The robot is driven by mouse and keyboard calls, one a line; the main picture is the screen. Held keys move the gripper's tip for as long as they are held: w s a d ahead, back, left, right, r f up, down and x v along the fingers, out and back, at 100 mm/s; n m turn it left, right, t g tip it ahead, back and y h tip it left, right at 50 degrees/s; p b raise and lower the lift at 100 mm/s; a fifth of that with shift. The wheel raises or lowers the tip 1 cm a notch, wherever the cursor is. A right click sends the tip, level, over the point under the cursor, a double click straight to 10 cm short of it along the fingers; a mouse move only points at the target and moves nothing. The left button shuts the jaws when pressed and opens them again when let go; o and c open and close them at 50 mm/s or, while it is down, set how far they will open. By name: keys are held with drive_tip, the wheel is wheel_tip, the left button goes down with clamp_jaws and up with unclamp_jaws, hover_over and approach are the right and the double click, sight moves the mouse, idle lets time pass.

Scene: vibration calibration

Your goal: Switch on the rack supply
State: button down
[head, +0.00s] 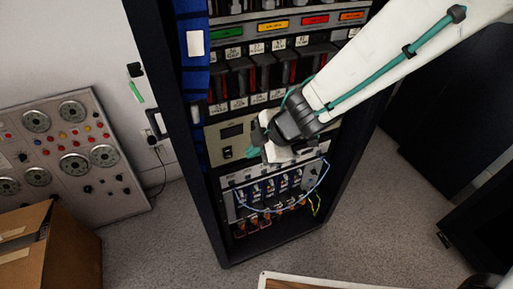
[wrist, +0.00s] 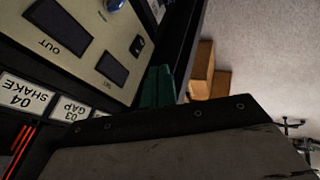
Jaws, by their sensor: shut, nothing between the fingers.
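The rack supply is a beige panel (head: 213,143) in the middle of the black rack, with a dark display (head: 232,130) and a small black switch (head: 227,153) below it. In the wrist view the supply panel (wrist: 92,50) appears turned, with two dark windows marked OUT and SET. The small black switch (wrist: 137,45) shows there near the panel's edge, with a light mark; its position is unclear. My gripper (head: 252,153) is shut and empty in front of the panel, just right of the switch. Its green fingertips (wrist: 158,86) appear apart from the switch. My arm hides the panel's right part.
Labelled modules (head: 262,75) fill the rack above. A lower panel (head: 272,185) carries cables and a looping blue wire. A gauge console (head: 60,150) and a cardboard box (head: 50,250) stand at left. Grey floor (head: 180,235) is free before the rack.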

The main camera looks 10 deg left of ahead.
sight(228, 153)
drive_tip(key=shift+d+r, duration=0.25)
drive_tip(key=shift+r, duration=0.05)
drive_tip(key=shift+s+f, duration=0.1)
drive_tip(key=w+x, duration=0.1)
drive_tip(key=x, duration=0.7)
drive_tip(key=w+x, duration=0.1)
drive_tip(key=x, duration=0.4)
drive_tip(key=shift+w+a+r, duration=0.15)
drive_tip(key=shift+w+r, duration=0.2)
drive_tip(key=shift+r, duration=0.05)
idle(0.4)
